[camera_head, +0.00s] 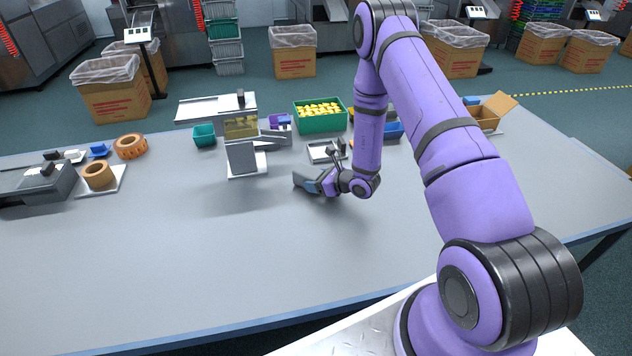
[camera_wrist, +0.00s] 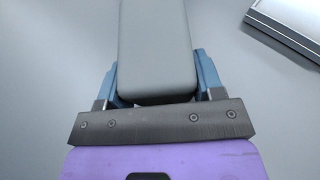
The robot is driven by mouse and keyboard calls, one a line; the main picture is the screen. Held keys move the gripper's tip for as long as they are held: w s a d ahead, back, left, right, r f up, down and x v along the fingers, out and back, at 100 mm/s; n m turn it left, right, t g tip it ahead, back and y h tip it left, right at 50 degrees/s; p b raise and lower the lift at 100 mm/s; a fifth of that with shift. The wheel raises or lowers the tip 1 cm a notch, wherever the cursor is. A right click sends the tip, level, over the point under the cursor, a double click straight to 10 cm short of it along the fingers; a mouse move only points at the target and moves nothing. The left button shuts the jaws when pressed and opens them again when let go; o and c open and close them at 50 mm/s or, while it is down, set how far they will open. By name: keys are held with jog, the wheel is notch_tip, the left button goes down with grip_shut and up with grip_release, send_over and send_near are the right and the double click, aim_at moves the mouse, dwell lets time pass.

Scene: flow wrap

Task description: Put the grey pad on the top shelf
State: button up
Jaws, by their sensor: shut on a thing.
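The grey pad (camera_wrist: 155,45) is a smooth rounded block between the two blue fingers of my gripper (camera_wrist: 158,80) in the wrist view. The fingers press on its two sides, and its far end runs out of that view. In the head view the pad (camera_head: 303,180) points left from my gripper (camera_head: 316,186), low over the middle of the table. I cannot tell whether it touches the table. Left of it stands a grey metal stand (camera_head: 241,158) with a yellowish, see-through upper part (camera_head: 240,127). I cannot tell for sure which surface is the top shelf.
A green crate of yellow pieces (camera_head: 320,114), a small green bin (camera_head: 204,135) and a purple bin (camera_head: 279,122) stand behind. The table's front (camera_head: 190,270) is clear. A light metal edge (camera_wrist: 285,30) shows in the wrist view.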

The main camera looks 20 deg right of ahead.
jog(key=shift+f, duration=0.25)
jog(key=o, duration=1)
